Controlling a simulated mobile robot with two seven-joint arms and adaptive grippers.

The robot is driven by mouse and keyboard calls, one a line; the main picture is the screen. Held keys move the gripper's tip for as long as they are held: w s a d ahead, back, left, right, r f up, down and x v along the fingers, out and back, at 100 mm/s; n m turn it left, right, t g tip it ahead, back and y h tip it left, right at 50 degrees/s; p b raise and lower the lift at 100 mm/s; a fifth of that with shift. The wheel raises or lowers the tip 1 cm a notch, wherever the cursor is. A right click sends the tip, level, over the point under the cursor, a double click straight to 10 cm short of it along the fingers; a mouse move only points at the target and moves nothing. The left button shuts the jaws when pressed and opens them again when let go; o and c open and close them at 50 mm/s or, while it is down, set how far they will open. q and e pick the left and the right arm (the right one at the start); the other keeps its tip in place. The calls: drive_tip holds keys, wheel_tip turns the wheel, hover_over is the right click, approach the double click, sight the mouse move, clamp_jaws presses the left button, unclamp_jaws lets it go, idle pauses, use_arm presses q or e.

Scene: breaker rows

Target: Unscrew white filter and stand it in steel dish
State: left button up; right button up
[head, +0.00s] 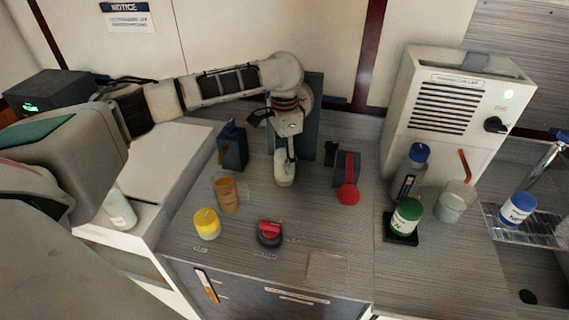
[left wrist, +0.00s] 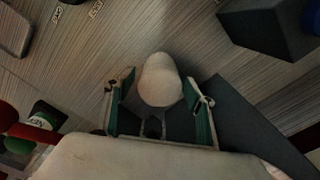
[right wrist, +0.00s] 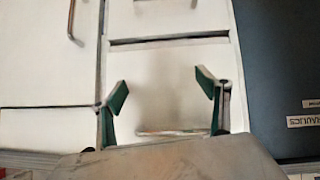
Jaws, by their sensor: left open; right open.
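The white filter (head: 284,172) is a rounded white body hanging below my left gripper's wrist, in front of a dark upright panel (head: 311,125). In the left wrist view the white filter (left wrist: 160,88) shows between the two green-padded fingers of my left gripper (left wrist: 159,76). The fingers are open, with a gap on each side of it. A shallow grey square at the counter's front (head: 326,268) looks like the steel dish; its surface blends with the counter. My right gripper (right wrist: 162,85) is open and empty, facing white cabinet fronts. It is out of the head view.
A red-handled valve (head: 348,192) stands right of the filter and a blue-topped block (head: 232,148) left of it. An amber beaker (head: 227,195), yellow-lidded jar (head: 207,224) and red knob (head: 270,232) stand in front. A green-lidded jar (head: 406,217) is at right, before the chiller (head: 450,110).

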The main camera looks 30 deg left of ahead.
use_arm(q)
drive_tip(key=m, duration=1)
drive_tip(key=shift+m, duration=0.4)
drive_tip(key=c, duration=0.9)
drive_tip(key=n, duration=0.4)
drive_tip(key=shift+n, duration=0.3)
drive_tip(key=shift+c, duration=0.2)
drive_tip(key=n, duration=0.3)
drive_tip(key=shift+n, duration=0.3)
drive_tip(key=n, duration=0.4)
drive_tip(key=shift+n, duration=0.4)
drive_tip(key=n, duration=0.4)
